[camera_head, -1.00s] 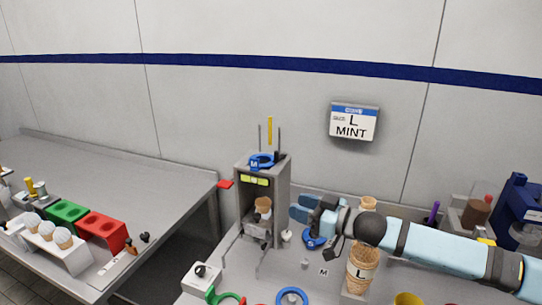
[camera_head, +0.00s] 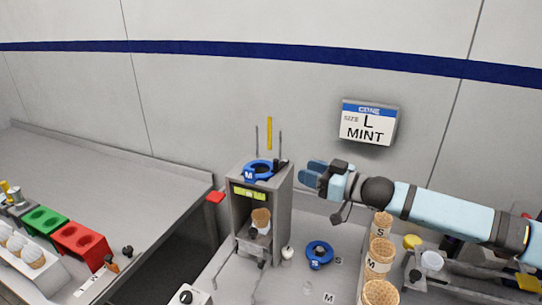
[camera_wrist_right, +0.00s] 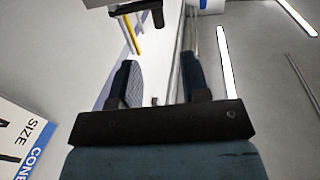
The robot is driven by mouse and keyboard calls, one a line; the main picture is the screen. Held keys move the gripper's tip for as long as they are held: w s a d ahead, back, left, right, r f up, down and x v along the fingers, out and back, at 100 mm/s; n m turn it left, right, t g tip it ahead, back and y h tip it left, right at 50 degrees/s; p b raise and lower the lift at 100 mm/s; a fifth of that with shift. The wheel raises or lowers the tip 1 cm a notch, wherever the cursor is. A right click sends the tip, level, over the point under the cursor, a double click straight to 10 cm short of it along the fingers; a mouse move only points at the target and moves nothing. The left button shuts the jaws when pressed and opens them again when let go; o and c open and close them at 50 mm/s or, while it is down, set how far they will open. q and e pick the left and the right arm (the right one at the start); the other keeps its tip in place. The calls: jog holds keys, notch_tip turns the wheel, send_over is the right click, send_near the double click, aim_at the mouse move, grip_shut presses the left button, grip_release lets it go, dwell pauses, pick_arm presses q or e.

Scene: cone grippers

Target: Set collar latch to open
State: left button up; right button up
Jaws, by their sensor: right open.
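The grey dispenser (camera_head: 281,210) stands against the back of the counter. A blue collar marked M (camera_head: 258,170) sits on its top, with a small dark latch-like part (camera_head: 283,163) at the collar's right side. Whether the latch is open or closed cannot be told. My right gripper (camera_head: 312,173) is open and empty, just right of the dispenser's top and apart from it. In the right wrist view its fingers (camera_wrist_right: 157,85) are spread, with a black part (camera_wrist_right: 138,9), probably the latch, and a yellow strip (camera_wrist_right: 137,38) beyond them. My left gripper is not in view.
A waffle cone (camera_head: 261,217) stands inside the dispenser. A blue S collar (camera_head: 319,254) lies on the counter, with stacked cones (camera_head: 380,258) to its right. A sign reading L MINT (camera_head: 368,122) hangs on the wall. Thin rods rise above the dispenser.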

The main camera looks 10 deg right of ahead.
aim_at(272, 171)
jog(key=p+x, duration=0.1)
jog(key=x, duration=1)
jog(key=shift+w+a+f, duration=0.1)
jog(key=shift+w+a, duration=0.25)
grip_shut()
jog(key=shift+p, duration=0.35)
